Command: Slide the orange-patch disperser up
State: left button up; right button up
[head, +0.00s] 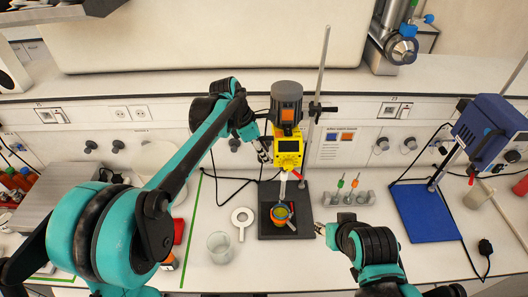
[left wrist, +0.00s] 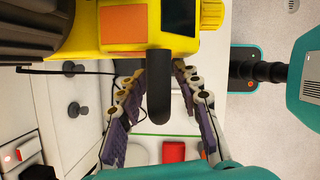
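The yellow disperser (head: 288,145) has a grey motor top with an orange patch (head: 288,115) and hangs on a vertical metal rod (head: 320,80). In the left wrist view its yellow body and orange patch (left wrist: 123,27) fill the top, with a black handle (left wrist: 161,90) sticking out below. My left gripper (head: 264,150) is at the disperser's left side. Its fingers (left wrist: 160,85) lie on either side of the handle and look apart, with narrow gaps. My right gripper (head: 320,229) is low, right of the stand base; its fingers are too small to read.
A cup with orange and yellow content (head: 281,214) stands on the dark stand base (head: 268,190) under the shaft. A glass beaker (head: 219,246) and white ring (head: 242,217) are left. A rack of small tools (head: 346,198) and a blue stirrer (head: 490,128) over a blue base (head: 425,215) are right.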

pick_arm(q)
jog(key=v, duration=1.2)
jog(key=s+a+f+m+t+y+b, duration=0.1)
jog(key=s+a+f+m+b, duration=0.3)
jog(key=f+b, duration=0.6)
jog(key=s+a+f+m+t+y+b, duration=0.2)
jog(key=s+a+f+m+b, duration=0.3)
jog(key=f, duration=1.5)
jog(key=s+a+f+m+t+y+b, duration=0.1)
jog(key=s+a+f+m+t+b, duration=0.2)
jog(key=s+f+m+b, duration=0.8)
jog(key=s+a+f+b, duration=0.2)
jog(key=s+f+b, duration=0.1)
jog(key=f+b, duration=0.1)
jog(key=shift+s+f+b, duration=0.2)
jog(key=shift+f+b, duration=0.05)
jog(key=shift+b, duration=0.5)
